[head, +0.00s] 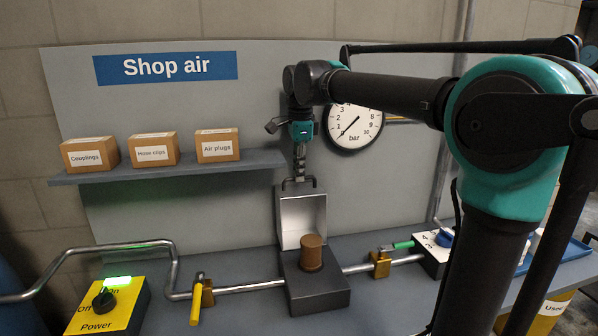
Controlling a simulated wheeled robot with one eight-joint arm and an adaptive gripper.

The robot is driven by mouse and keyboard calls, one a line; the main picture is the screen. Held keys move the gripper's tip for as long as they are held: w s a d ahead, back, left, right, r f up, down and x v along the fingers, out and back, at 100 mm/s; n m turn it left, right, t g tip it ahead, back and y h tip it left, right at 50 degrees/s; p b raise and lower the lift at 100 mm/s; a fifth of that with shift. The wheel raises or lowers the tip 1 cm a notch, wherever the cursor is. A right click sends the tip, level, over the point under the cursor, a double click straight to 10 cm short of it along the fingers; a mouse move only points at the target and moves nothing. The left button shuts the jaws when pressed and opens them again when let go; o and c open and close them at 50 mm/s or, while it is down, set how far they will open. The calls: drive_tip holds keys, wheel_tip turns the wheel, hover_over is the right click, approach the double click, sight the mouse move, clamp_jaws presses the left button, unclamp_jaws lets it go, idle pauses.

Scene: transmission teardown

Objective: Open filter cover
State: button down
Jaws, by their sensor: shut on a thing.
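The filter housing (318,296) is a dark grey box on the bench with pipes running into both sides. Its filter cover (303,218) stands upright at the back, swung open, with its pale inner face showing. A brown cylindrical filter (312,253) stands upright on the housing, uncovered. My gripper (299,177) points down from above and is shut on the dark handle at the cover's top edge. The fingertips are small here, and their exact hold on the handle is hard to make out.
A yellow-handled valve (197,302) is on the left pipe and a green-handled valve (400,246) on the right. A yellow power switch box (108,307) glows green. A shelf (180,168) with boxes and a gauge (353,122) are behind. My arm hides part of the right side.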

sight(302, 195)
drive_tip(key=shift+s+d+r, duration=0.15)
drive_tip(key=shift+s+d, duration=0.05)
drive_tip(key=shift+s, duration=0.55)
drive_tip(key=shift+s+d+r, duration=0.2)
drive_tip(key=shift+s+d, duration=0.05)
drive_tip(key=shift+s, duration=0.45)
drive_tip(key=shift+s+d+r, duration=0.15)
drive_tip(key=shift+s+d, duration=0.05)
drive_tip(key=shift+s, duration=0.55)
drive_tip(key=c, duration=1.6)
unclamp_jaws()
wheel_tip(302, 195, up, 12)
drive_tip(key=s, duration=0.1)
drive_tip(key=shift+d, duration=0.1)
